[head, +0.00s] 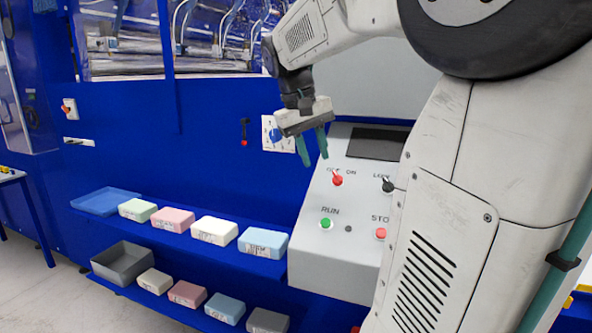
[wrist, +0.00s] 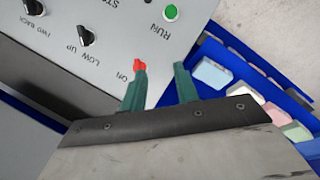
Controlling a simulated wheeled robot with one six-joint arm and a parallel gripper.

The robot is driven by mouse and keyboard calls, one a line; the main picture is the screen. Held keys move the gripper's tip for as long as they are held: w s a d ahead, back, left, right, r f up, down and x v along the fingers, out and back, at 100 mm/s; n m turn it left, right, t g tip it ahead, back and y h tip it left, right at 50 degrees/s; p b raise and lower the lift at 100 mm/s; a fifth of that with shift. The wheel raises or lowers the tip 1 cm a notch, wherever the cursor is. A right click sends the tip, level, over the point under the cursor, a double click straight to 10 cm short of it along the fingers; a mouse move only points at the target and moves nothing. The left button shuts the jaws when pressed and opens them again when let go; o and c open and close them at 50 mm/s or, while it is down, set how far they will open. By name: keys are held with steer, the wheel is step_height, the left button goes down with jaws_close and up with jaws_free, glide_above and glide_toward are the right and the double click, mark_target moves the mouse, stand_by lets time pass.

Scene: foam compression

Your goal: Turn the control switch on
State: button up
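The control panel (head: 350,215) has a red-based switch (head: 337,180) under the labels OFF and ON. Its small lever appears to lean up and left, toward the OFF side. The switch also shows in the wrist view (wrist: 139,65), beside the tip of the left finger, partly covered by it. My gripper (head: 313,155) is above and to the left of the switch, pointing down. Its two green fingers (wrist: 161,70) are apart with nothing between them. I cannot tell whether a finger touches the switch.
The panel also has a black selector (head: 387,185), a green RUN button (head: 326,223), a red STOP button (head: 381,233) and a dark screen (head: 376,144). Shelves of foam blocks (head: 214,230) and a grey tray (head: 122,263) stand to the left.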

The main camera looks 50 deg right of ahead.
steer(key=m, duration=0.1)
glide_toward(337, 175)
steer(key=f, duration=0.2)
steer(key=shift+g, duration=0.4)
steer(key=x, duration=0.6)
steer(key=shift+w+d+f, duration=0.15)
steer(key=shift+d+f, duration=0.15)
steer(key=shift+d, duration=0.05)
steer(key=c, duration=0.7)
